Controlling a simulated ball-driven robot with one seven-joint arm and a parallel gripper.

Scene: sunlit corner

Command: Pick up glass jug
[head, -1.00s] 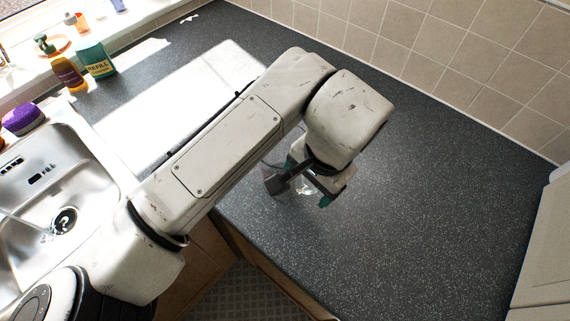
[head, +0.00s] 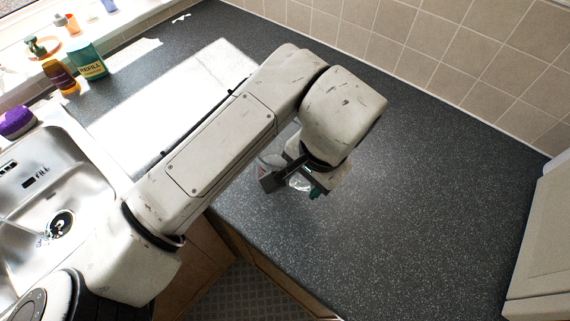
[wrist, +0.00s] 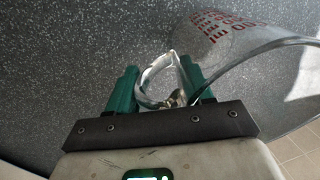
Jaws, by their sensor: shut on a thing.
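The glass jug (wrist: 250,48) is clear with red measuring marks, in the upper right of the wrist view. Its looped handle (wrist: 148,86) lies between the two green fingers of my gripper (wrist: 160,84), which is shut on it. In the head view, part of the jug (head: 271,160) shows beside my gripper (head: 296,186), mostly hidden behind my arm. I cannot tell from these views whether its base touches the worktop.
The dark speckled worktop (head: 430,190) is clear to the right. A steel sink (head: 50,190) lies at the left. An amber bottle (head: 60,76) and a green refill pack (head: 88,62) stand at the back left. A tiled wall (head: 450,60) runs behind, and a cabinet (head: 545,240) stands at the right.

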